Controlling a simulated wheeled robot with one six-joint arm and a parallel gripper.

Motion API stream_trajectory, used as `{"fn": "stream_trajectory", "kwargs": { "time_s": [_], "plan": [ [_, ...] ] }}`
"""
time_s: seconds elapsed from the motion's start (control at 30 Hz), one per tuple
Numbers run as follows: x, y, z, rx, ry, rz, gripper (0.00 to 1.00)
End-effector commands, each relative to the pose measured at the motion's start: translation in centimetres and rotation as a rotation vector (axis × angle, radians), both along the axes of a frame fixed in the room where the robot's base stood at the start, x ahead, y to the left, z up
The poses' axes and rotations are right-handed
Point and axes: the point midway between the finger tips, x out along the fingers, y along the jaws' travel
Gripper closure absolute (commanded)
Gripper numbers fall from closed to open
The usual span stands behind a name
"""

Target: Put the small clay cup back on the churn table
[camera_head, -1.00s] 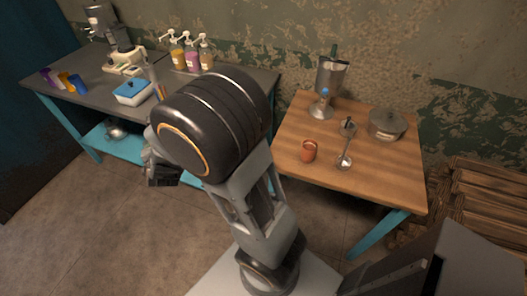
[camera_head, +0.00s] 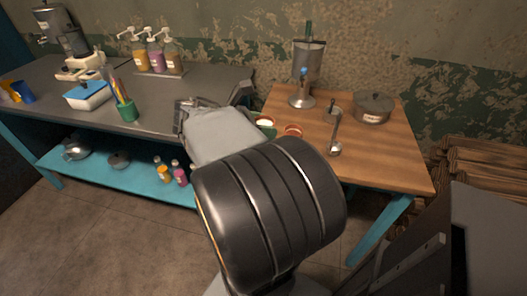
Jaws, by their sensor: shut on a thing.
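The churn table is the wooden table (camera_head: 390,158) on the right. A reddish clay cup (camera_head: 293,130) stands at its left part, with its lower part hidden behind my arm. A small green vessel with pale contents (camera_head: 265,124) shows just left of it, partly hidden; I cannot tell what it rests on. My gripper (camera_head: 210,104) is partly hidden behind my wrist, in front of the right end of the grey bench. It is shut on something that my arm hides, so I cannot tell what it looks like.
The wooden table's front right is clear.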

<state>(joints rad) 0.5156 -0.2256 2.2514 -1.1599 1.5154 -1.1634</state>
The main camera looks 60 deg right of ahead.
Motion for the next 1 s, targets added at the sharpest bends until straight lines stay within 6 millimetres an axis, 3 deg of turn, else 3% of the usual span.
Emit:
{"fn": "stream_trajectory", "kwargs": {
  "time_s": [0.17,0.5,0.73,1.0],
  "plan": [
    [0.1,-1.4,-1.5,0.001,0.003,-0.052,0.74],
    [4.5,-8.0,-5.7,0.001,0.003,-0.05,0.74],
    [5.9,-10.0,-8.6,-0.001,0.002,-0.048,0.74],
    [6.4,-10.8,-9.5,-0.002,-0.001,-0.047,0.74]
  ]
}}
